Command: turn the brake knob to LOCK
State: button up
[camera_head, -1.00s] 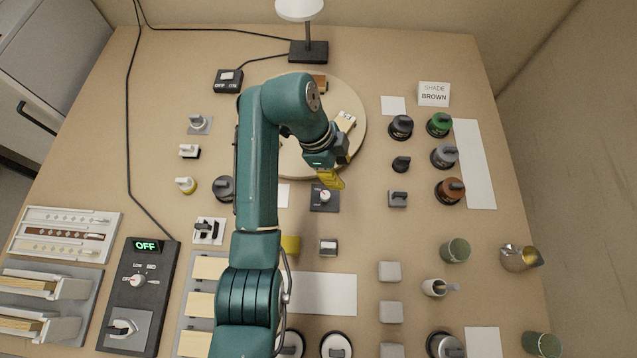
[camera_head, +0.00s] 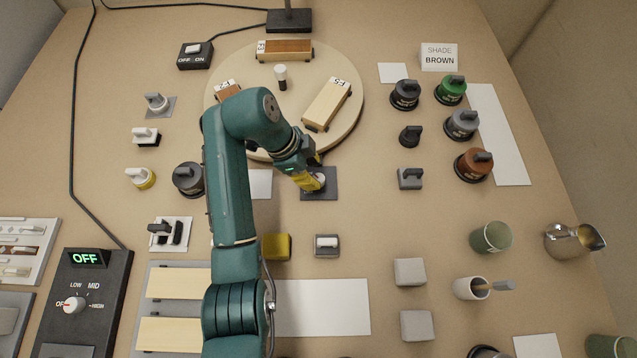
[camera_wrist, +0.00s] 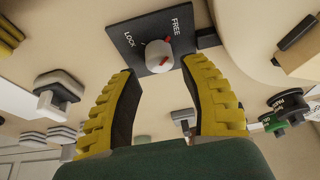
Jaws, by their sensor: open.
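The brake knob (camera_wrist: 159,56) is a small white cylinder with red marks, on a dark square plate (camera_wrist: 126,37) lettered LOCK and FREE. One red mark lies at the knob's edge nearer FREE; I cannot tell its exact setting. In the head view the plate (camera_head: 331,188) sits just in front of the round turntable, with the knob mostly hidden by the yellow fingers. My gripper (camera_head: 312,184) is over the plate. In the wrist view my gripper (camera_wrist: 158,78) is open and empty, its fingers wide apart on either side of the knob's near side, not visibly touching it.
The round turntable (camera_head: 232,75) with wooden-topped blocks stands right behind the plate. A grey switch block (camera_head: 327,245) and a yellow block (camera_head: 276,247) lie in front. A grey-handled piece (camera_head: 410,178) stands to the right, with bare bench between.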

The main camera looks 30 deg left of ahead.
aim_at(318, 179)
jog(key=b+x, duration=0.1)
jog(key=x, duration=0.2)
jog(key=shift+w+d+f, duration=0.1)
jog(key=shift+d+f, duration=0.1)
jog(key=shift+f, duration=0.15)
grip_shut()
